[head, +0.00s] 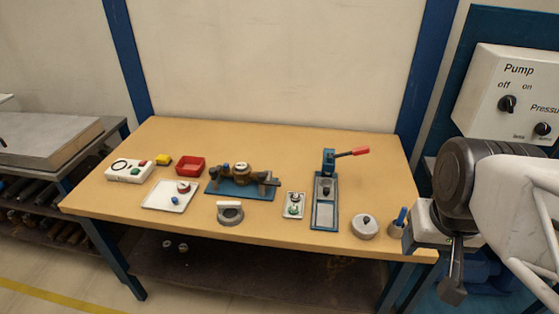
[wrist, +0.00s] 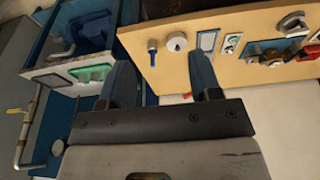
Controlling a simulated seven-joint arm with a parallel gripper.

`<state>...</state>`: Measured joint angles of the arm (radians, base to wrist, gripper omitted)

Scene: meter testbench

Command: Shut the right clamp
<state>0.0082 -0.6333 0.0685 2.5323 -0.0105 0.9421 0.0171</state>
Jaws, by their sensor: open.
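The fixture has a blue base (head: 232,190) with a brass meter (head: 241,171) on it, at the middle of the bench. A dark metal clamp part (head: 267,184) stands at its right end; I take this as the right clamp, but it is too small to tell if it is open. The fixture also shows, turned round and small, in the wrist view (wrist: 270,55). My gripper (wrist: 162,75) is open and empty, fingers wide apart. In the head view it hangs beyond the bench's front right corner, well away from the clamp.
A blue press with a red lever (head: 352,152) stands right of the fixture. A pump panel (head: 516,92) is at right.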

